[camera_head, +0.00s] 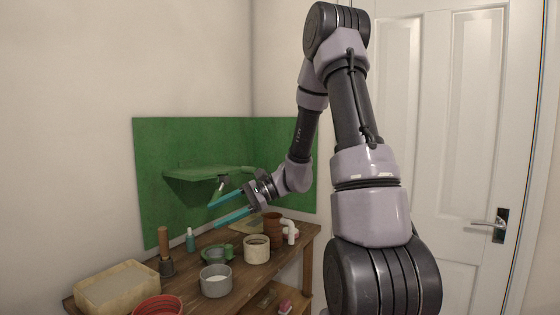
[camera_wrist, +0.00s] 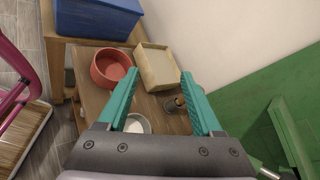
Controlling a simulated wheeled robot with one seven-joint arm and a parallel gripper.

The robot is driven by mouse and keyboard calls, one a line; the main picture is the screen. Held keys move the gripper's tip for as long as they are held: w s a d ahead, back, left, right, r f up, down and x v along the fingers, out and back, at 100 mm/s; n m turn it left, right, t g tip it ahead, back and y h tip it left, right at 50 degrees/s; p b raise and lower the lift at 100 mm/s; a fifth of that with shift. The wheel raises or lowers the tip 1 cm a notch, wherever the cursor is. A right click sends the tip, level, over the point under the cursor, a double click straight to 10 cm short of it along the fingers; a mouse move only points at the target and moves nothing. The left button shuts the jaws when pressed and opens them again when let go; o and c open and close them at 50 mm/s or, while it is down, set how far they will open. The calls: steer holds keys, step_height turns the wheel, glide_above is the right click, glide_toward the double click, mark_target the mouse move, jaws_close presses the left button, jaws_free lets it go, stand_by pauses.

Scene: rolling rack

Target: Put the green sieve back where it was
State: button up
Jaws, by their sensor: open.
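A round green item that looks like the green sieve (camera_head: 217,253) lies on the wooden table, between the grey bowl and the back edge. My gripper (camera_head: 213,215) is open and empty. It hangs in the air above the table, in front of the green shelf (camera_head: 200,173), with its teal fingers pointing left. The sieve is below the fingers and apart from them. The wrist view shows both open fingers (camera_wrist: 160,76) with nothing between them; I cannot make out the sieve there.
On the table (camera_head: 190,281) stand a cream tray (camera_head: 117,288), a red bowl (camera_head: 158,306), a grey bowl (camera_head: 215,281), a wooden-handled tool (camera_head: 164,250), a teal bottle (camera_head: 190,240), a cream pot (camera_head: 257,250) and a brown pot (camera_head: 272,226). A blue bin (camera_wrist: 98,17) shows in the wrist view.

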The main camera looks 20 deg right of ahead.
steer(key=s+d+r+n+t+h, duration=0.2)
steer(key=s+d+r+n+h, duration=0.2)
steer(key=s+r, duration=0.4)
steer(key=s+d+r+n+t+h, duration=0.3)
steer(key=s+r+h, duration=0.4)
steer(key=s, duration=0.3)
steer(key=shift+d+r+n+t, duration=0.3)
steer(key=shift+d+r+n, duration=0.45)
steer(key=shift+d, duration=0.5)
